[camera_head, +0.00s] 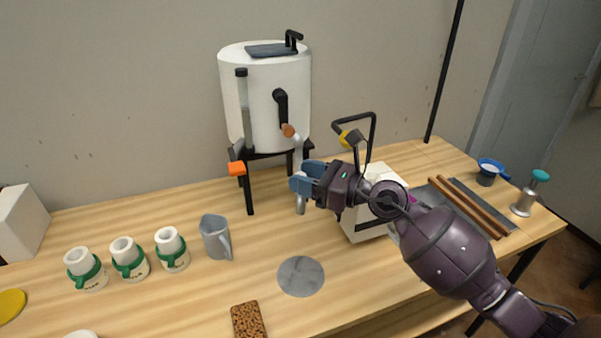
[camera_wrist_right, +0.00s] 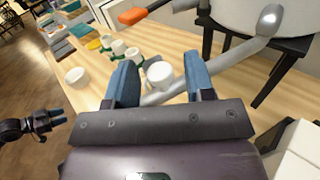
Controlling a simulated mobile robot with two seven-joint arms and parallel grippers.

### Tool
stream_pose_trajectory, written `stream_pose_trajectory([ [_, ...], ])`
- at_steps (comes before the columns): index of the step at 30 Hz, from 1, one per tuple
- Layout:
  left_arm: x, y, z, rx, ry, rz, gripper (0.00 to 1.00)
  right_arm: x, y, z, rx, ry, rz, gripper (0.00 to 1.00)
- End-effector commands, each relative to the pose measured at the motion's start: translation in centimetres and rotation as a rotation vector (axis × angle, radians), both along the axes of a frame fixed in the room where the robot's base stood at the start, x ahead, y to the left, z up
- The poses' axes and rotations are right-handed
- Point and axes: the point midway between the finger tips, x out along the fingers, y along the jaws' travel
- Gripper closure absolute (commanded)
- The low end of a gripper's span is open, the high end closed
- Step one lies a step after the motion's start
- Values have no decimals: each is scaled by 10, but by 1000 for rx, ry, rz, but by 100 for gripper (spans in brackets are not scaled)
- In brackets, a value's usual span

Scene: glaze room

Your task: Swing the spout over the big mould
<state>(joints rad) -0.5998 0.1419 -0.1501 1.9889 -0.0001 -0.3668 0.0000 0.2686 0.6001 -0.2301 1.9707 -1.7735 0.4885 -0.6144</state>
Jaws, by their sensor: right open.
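The grey spout (camera_head: 298,156) comes off the front of a white tank (camera_head: 240,105) and hangs down over the table. My right gripper (camera_head: 299,178) is at the spout, jaws open. In the right wrist view the pale spout end (camera_wrist_right: 159,74) lies between the two blue fingers of that gripper (camera_wrist_right: 161,82), with gaps beside it. A white block (camera_head: 372,218) with a dark band stands right of the spout, partly behind my right arm. I cannot tell whether it is the big mould. My left gripper (camera_wrist_right: 40,122) shows small at the left of the wrist view, its opening unclear.
Three white moulds with green bands (camera_head: 125,258) stand at the left, near a grey jug (camera_head: 215,237). A round grey disc (camera_head: 300,276) and a brown speckled block (camera_head: 248,320) lie in front. An orange lever (camera_head: 237,169) is left of the spout. Brown rods (camera_head: 468,208) lie at the right.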

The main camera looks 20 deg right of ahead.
Motion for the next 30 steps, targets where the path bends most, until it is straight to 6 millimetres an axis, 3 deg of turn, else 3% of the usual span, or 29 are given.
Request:
stream_pose_trajectory([
  [14,3,0,3,1,-5,-1,57,9,10,0,-1,1,0,51],
  [24,-3,1,1,1,6,1,57,9,10,0,-1,1,0,100],
  [30,-4,1,0,1,7,1,57,9,10,-1,-1,1,1,100],
])
